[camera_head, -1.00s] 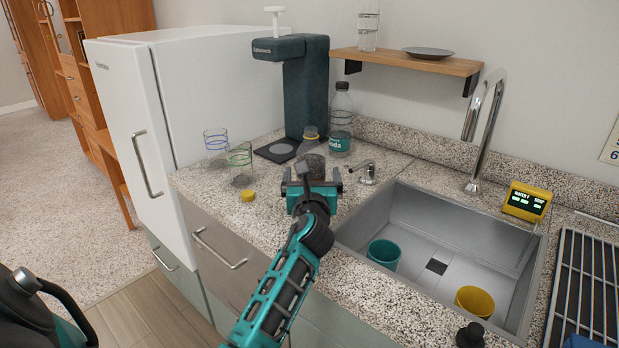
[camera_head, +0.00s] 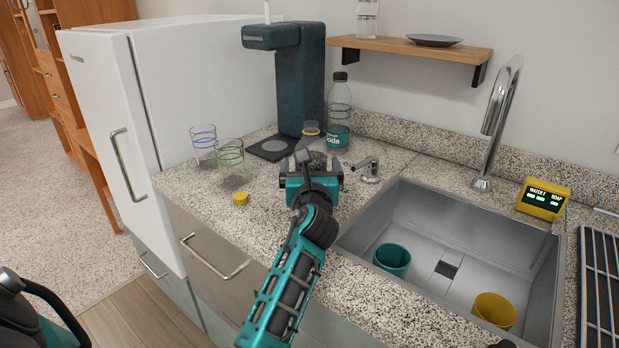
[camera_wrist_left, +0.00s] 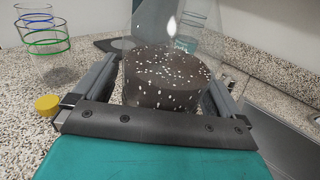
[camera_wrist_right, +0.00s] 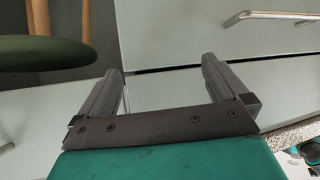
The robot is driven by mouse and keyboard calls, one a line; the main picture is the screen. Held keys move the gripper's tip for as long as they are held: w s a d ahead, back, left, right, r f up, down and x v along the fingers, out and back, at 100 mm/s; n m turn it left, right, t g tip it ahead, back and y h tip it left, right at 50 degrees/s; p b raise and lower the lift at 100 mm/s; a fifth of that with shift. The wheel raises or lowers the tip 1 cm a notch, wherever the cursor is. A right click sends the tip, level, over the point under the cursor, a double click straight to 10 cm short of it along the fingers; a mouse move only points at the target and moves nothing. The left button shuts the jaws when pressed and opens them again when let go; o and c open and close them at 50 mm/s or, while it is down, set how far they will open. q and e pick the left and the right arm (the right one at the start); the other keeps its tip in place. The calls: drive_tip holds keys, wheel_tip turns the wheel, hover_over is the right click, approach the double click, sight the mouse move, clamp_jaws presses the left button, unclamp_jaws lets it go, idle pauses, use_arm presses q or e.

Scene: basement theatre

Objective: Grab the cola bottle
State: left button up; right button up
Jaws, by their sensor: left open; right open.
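A clear bottle with dark brown contents (camera_wrist_left: 165,75), which looks like the cola bottle, stands upright on the counter. In the left wrist view it sits between the two fingers of my left gripper (camera_wrist_left: 163,88), which is open around it; contact is unclear. In the head view the bottle (camera_head: 318,158) is partly hidden by my left gripper (camera_head: 311,172). Its top is cut off in the wrist view. My right gripper (camera_wrist_right: 162,80) is open and empty, facing grey-green cabinet fronts; it is not identifiable in the head view.
A soda bottle (camera_head: 338,122) and a dark dispenser (camera_head: 303,85) stand behind. Two striped glasses (camera_head: 230,160) and a yellow cap (camera_head: 240,198) are to the left. The sink (camera_head: 440,215), with two cups, and its faucet (camera_head: 491,130) are to the right. A wooden shelf (camera_head: 400,53) hangs above.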

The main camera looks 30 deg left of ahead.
use_arm(q)
drive_tip(key=shift+c, duration=0.2)
drive_tip(key=c, duration=1.3)
drive_tip(key=shift+r, duration=0.15)
drive_tip(key=shift+c, duration=0.5)
